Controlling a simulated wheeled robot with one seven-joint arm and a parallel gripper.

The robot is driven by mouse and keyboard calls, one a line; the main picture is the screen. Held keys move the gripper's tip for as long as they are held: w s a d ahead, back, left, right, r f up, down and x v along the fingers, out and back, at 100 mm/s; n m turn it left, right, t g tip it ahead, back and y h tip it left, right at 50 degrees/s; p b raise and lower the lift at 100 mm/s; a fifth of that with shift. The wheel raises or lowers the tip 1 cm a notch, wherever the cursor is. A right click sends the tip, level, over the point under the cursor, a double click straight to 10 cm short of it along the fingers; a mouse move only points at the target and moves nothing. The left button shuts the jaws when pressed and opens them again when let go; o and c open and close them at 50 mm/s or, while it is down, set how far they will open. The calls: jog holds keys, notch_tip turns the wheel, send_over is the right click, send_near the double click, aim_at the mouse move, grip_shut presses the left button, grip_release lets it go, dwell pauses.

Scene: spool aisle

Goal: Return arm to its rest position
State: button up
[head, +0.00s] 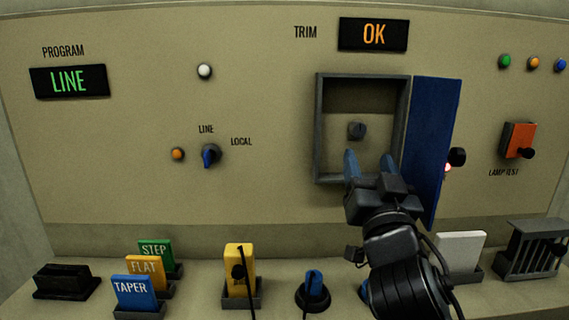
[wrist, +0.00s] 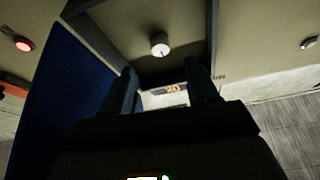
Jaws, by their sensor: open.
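My gripper (head: 369,164) is open and empty, in front of the lower part of an open recess (head: 320,130) in the wall panel. A small grey knob (head: 357,130) sits inside the recess, just above my fingertips, and seems apart from them. In the wrist view my gripper (wrist: 160,92) has its two fingers spread, and the knob (wrist: 160,44) is beyond them. The blue door (head: 431,140) of the recess stands open to the right of my gripper; it also shows at the left of the wrist view (wrist: 65,95). My arm covers part of the shelf below.
The TRIM display (head: 373,34) reads OK and the PROGRAM display (head: 69,81) reads LINE. The blue selector knob (head: 210,155) is left of the recess. TAPER (head: 136,291), FLAT (head: 146,269) and STEP (head: 156,252) plates, a yellow block (head: 239,262) and a white block (head: 461,250) stand on the shelf.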

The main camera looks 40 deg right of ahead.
jog(key=s+a+f+n+y, duration=0.4)
jog(key=s+a+f+y, duration=0.15)
jog(key=f, duration=0.35)
jog(key=s+a+f+n+y, duration=0.35)
jog(key=a+f, duration=0.25)
jog(key=f, duration=0.3)
jog(key=s+a+f+n+g+y, duration=0.1)
jog(key=s+a+f+y, duration=0.1)
jog(key=s, duration=0.9)
jog(key=s+a+f+n+g+y, duration=0.1)
jog(key=s+a, duration=0.4)
jog(key=s, duration=0.6)
notch_tip(320, 180, down, 2)
jog(key=shift+s+f+g+y, duration=0.25)
jog(key=shift+g+y, duration=0.15)
jog(key=shift+y, duration=0.5)
